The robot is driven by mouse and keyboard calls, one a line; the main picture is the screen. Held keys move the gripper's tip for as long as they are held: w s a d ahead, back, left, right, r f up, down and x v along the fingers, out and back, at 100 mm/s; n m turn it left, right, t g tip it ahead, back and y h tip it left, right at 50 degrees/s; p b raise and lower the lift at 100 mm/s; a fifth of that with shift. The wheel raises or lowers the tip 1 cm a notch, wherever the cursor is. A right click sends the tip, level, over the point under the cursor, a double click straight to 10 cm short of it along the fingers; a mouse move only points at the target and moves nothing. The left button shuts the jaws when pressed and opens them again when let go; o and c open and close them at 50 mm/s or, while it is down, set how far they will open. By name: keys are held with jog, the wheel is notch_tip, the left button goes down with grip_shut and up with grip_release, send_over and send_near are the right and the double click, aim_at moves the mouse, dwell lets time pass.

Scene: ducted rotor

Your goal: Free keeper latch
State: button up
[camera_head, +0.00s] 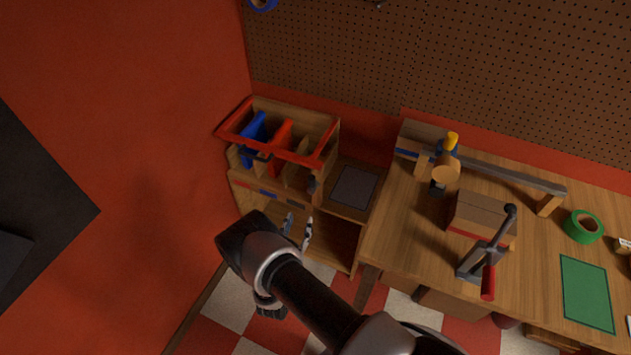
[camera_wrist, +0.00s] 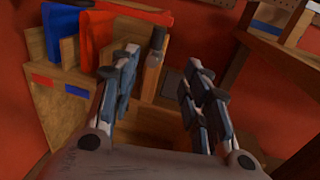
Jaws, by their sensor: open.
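A wooden rack (camera_head: 245,185) at the left holds upright blue (camera_head: 254,132) and red (camera_head: 281,138) pieces, with a red bar (camera_head: 275,150) across its front. A small dark part (camera_head: 258,155) sits by the bar; I cannot tell whether it is the keeper latch. A dark-tipped wooden upright (camera_head: 313,187) stands at the rack's right side; its dark tip (camera_wrist: 158,38) shows between my fingers in the wrist view. My gripper (camera_head: 298,229) is open and empty in front of the rack, apart from the bar. The rack's lower front is partly hidden by my fingers.
A dark grey pad (camera_head: 355,187) lies on the shelf right of the rack. The workbench (camera_head: 400,235) at the right carries a lever tool (camera_head: 485,258), a box (camera_head: 482,215), a green ring (camera_head: 583,226) and a green mat (camera_head: 587,292). A red wall (camera_head: 150,130) bounds the left.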

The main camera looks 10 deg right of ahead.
jog(key=b, duration=0.3)
send_near(311, 184)
jog(key=x, duration=0.9)
jog(key=shift+w+d+f, duration=0.15)
jog(key=shift+w, duration=0.2)
grip_shut()
